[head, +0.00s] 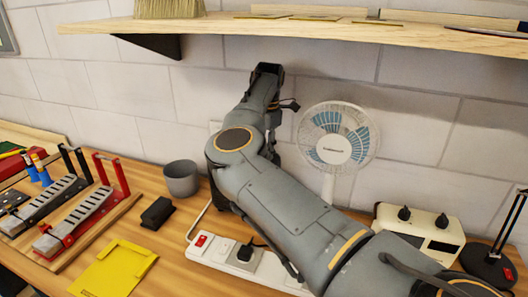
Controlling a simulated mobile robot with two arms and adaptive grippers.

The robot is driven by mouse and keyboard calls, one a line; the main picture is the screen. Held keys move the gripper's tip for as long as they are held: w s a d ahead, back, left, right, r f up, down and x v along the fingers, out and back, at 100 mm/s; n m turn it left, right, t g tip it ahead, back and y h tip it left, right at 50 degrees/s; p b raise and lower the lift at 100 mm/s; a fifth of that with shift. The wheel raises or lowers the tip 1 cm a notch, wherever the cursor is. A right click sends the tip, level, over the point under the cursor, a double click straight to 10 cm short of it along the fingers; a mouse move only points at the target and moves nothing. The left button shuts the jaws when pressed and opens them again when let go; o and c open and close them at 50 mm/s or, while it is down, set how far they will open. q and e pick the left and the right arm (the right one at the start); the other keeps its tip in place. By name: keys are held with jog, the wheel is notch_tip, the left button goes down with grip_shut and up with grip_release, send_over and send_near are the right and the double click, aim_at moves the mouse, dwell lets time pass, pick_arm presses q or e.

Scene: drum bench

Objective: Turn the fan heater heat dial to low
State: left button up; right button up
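A cream box with two black dials, which looks like the fan heater (379,219), stands at the right of the bench, partly hidden by my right arm. Its left dial (404,213) and right dial (442,220) stick up near its top edge. Their markings are too small to read, so I cannot tell which is the heat dial or its setting. My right arm reaches from the lower right across the bench toward the wall. Its dark far end (268,69) is left of the heater, under the shelf; no fingers can be made out. My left gripper is out of view.
A white desk fan (334,147) stands behind my arm. A power strip (222,253) with a red switch, a grey cup (181,178), a black block (157,213) and a yellow plate (112,268) lie left. A wooden shelf (330,30) overhangs. A black stand (490,265) is right.

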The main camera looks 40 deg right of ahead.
jog(key=shift+f+n+b, duration=0.15)
jog(key=shift+n+b, duration=0.4)
jog(key=shift+n, duration=0.65)
jog(key=shift+d+n+b, duration=0.1)
jog(key=shift+n+b, duration=0.4)
jog(key=shift+n, duration=0.9)
jog(key=o, duration=1.1)
jog(key=shift+o, duration=0.2)
jog(key=shift+r, duration=0.3)
jog(key=r, duration=0.7)
jog(key=shift+s+d, duration=0.15)
jog(key=shift+s, duration=0.1)
